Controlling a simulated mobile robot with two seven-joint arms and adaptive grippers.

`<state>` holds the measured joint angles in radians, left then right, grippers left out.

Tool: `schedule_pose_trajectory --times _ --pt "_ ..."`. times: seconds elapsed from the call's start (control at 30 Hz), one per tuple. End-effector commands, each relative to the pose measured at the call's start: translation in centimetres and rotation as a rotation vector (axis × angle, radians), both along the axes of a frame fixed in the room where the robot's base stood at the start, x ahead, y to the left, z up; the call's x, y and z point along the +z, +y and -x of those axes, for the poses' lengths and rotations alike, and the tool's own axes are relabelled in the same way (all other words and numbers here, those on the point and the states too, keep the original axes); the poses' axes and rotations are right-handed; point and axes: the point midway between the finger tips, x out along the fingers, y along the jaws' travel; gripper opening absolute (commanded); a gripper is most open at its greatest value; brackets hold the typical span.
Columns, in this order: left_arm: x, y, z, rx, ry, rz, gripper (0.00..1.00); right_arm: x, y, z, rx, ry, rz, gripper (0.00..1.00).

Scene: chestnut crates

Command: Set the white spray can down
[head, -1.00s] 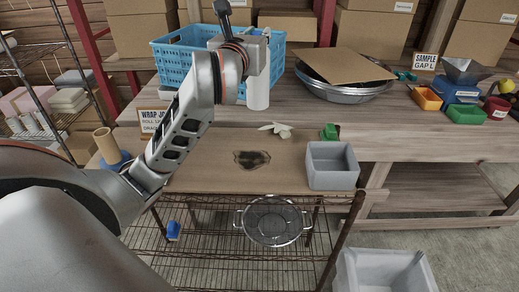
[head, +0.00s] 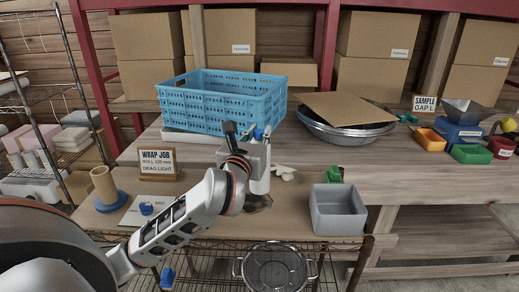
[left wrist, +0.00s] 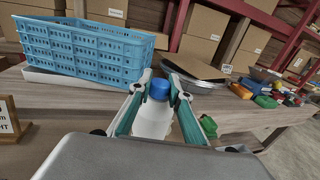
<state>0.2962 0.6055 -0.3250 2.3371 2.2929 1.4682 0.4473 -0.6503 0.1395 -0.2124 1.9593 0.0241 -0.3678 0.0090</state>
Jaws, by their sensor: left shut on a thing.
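My left gripper (head: 258,140) is shut on the white spray can (head: 261,184). The can is upright, with a blue cap, and is partly hidden behind the gripper and wrist in the head view. In the left wrist view the can (left wrist: 152,118) sits between the two fingers, its blue cap (left wrist: 159,89) near the fingertips. Its lower end is just over the brown low bench (head: 185,215), by the dark stain (head: 262,201); I cannot tell whether it touches. My right gripper is not in view.
A grey bin (head: 338,222) stands on the bench to the right, with a green block (head: 333,174) behind it. A white glove (head: 284,172) lies just behind the can. A blue crate (head: 215,108) and the sign (head: 158,162) stand further back.

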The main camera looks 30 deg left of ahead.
Motion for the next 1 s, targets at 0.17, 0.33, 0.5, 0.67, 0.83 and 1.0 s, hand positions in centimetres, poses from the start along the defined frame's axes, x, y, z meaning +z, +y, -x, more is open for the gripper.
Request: schedule_pose_trajectory --times 0.17,0.33,0.5,0.67,0.83,1.0 --pt "-2.7 0.0 0.0 0.000 0.004 -0.002 0.00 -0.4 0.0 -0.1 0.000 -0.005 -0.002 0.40" --pt "-4.0 0.0 0.0 0.000 0.000 -0.001 0.00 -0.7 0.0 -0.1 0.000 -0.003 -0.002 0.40" --pt "-3.9 0.0 0.0 -0.001 -0.002 -0.001 0.00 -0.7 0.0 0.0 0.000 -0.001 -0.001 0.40" --pt "-4.2 0.0 0.0 0.000 -0.001 -0.001 0.00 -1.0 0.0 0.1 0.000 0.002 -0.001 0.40" --pt "-4.4 0.0 0.0 -0.001 0.002 0.000 0.35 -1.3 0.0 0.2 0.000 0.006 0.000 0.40" --pt "-4.4 0.0 0.0 0.000 0.002 0.000 0.35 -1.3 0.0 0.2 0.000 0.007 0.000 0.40"
